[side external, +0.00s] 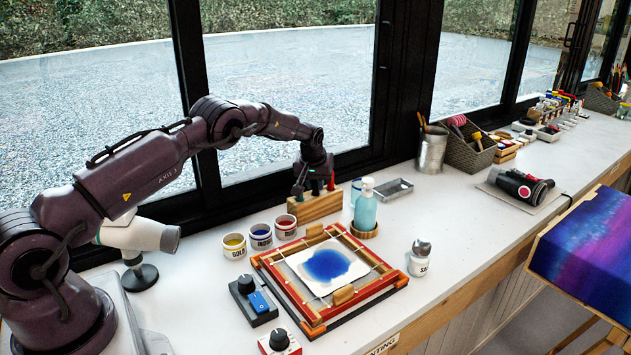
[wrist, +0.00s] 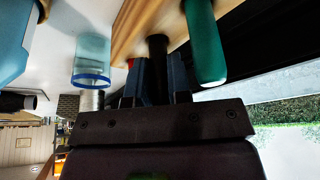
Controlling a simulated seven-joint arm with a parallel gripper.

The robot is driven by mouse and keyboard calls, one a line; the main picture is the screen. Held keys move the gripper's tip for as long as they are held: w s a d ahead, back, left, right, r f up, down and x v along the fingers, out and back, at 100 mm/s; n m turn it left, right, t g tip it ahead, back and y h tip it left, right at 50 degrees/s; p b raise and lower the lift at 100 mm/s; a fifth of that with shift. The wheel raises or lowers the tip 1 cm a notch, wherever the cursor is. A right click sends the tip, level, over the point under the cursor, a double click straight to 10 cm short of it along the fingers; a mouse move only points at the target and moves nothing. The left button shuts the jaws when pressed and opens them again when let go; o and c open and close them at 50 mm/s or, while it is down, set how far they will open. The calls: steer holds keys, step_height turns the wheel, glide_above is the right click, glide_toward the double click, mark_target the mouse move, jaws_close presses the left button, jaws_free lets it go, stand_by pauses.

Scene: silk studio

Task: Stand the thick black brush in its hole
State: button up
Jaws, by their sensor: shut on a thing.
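My gripper (side external: 314,187) points down just above the wooden brush block (side external: 316,207) by the window. In the wrist view my gripper (wrist: 157,78) is shut on the thick black brush (wrist: 157,46), whose dark handle shows between the two fingers. The brush's far end meets the wooden block (wrist: 131,30); I cannot tell how deep it sits in a hole. A thick green handle (wrist: 205,45) stands in the block right beside my gripper. A bit of red (wrist: 131,63) shows behind the fingers. In the side view the black brush is too small to make out.
The wooden frame with white silk and a blue stain (side external: 327,266) lies in front. The dark window frame is close behind.

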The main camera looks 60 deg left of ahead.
steer(key=shift+f, duration=0.3)
steer(key=o, duration=0.8)
steer(key=shift+o, duration=0.2)
steer(key=v, duration=1.3)
